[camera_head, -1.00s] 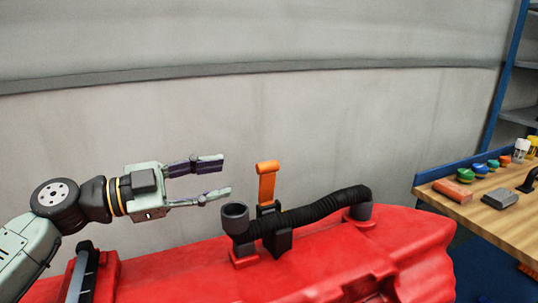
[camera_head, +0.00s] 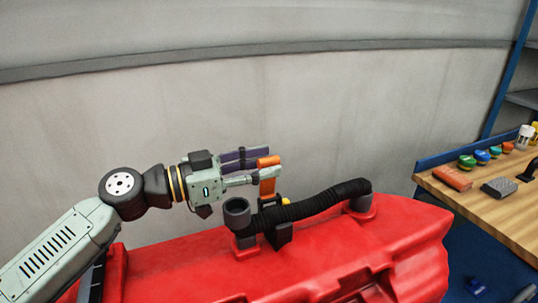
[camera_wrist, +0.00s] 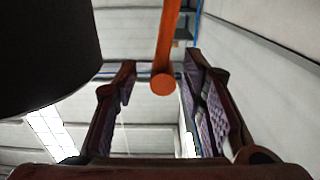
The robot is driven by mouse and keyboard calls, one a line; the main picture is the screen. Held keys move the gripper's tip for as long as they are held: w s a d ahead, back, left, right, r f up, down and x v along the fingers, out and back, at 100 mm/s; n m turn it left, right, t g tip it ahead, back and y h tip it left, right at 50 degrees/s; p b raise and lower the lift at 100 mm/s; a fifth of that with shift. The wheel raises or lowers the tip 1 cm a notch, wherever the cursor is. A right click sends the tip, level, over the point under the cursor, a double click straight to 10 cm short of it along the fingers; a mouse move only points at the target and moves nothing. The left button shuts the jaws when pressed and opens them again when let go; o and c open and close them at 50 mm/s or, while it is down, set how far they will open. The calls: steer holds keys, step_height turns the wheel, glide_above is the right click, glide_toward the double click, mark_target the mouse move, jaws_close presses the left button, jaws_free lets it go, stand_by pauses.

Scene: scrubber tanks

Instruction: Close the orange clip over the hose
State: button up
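The orange clip (camera_head: 268,187) stands upright, raised above the black ribbed hose (camera_head: 315,206) on the red scrubber tank (camera_head: 190,270). My gripper (camera_head: 264,166) reaches in from the left at the height of the clip's top. Its fingers are spread, one on each side of the clip in the picture. In the wrist view the orange clip (camera_wrist: 165,60) hangs between the two open fingers (camera_wrist: 161,68), with gaps on both sides.
A dark grey open-topped fitting (camera_head: 237,216) stands just left of the clip, below my gripper. A dark rounded shape (camera_wrist: 45,50) fills the wrist view's upper left. A wooden bench (camera_head: 505,215) with several small items stands at the right. A pale wall is behind.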

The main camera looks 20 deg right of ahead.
steer(key=shift+d, duration=0.9)
steer(key=shift+c, duration=0.3)
jaws_close()
